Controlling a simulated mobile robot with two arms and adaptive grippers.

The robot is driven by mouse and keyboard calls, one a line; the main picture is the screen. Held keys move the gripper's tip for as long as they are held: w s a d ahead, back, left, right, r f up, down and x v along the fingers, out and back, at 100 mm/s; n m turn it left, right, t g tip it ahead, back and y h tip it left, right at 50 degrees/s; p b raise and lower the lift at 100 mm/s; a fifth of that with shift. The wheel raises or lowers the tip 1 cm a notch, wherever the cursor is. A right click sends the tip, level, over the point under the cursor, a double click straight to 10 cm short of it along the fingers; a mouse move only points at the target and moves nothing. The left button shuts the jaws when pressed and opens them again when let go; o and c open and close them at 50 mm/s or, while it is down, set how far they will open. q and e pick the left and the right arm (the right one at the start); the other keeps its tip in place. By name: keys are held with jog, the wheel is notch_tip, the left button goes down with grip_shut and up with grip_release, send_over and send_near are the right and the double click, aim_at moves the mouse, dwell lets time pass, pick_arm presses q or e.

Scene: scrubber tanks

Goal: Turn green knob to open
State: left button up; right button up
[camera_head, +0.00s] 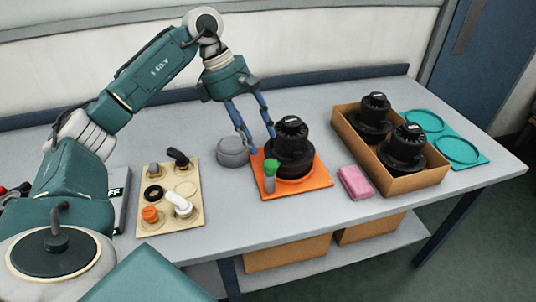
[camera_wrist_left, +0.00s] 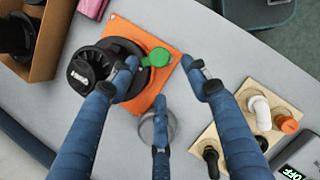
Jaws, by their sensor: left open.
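The green knob (camera_head: 270,167) stands upright at the front left of a black ribbed tank (camera_head: 292,150) on an orange square plate (camera_head: 313,181). In the left wrist view, the green knob (camera_wrist_left: 157,57) shows from above with its head pointing toward the tank's right side. My left gripper (camera_head: 256,138) hangs above and behind the knob, with its blue fingers spread. In the left wrist view, the left gripper (camera_wrist_left: 160,70) is open and empty, and the knob lies in the gap between two fingertips. I cannot tell the height left between them. My right gripper is out of view.
A grey round lidded object (camera_head: 233,152) stands left of the plate. A beige board (camera_head: 190,222) with several fittings lies further left. A pink block (camera_head: 355,183) and a cardboard box (camera_head: 410,182) with two black tanks are right. A teal tray (camera_head: 480,162) is beyond.

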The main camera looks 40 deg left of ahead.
aim_at(269, 162)
pick_arm(q)
jog(key=x, duration=0.5)
jog(key=shift+f+p, duration=0.2)
jog(key=shift+p, duration=0.2)
jog(key=x, duration=0.3)
jog(key=shift+w, duration=0.1)
jog(key=shift+f, duration=0.1)
jog(key=c, duration=0.8)
jog(key=shift+c, duration=1.4)
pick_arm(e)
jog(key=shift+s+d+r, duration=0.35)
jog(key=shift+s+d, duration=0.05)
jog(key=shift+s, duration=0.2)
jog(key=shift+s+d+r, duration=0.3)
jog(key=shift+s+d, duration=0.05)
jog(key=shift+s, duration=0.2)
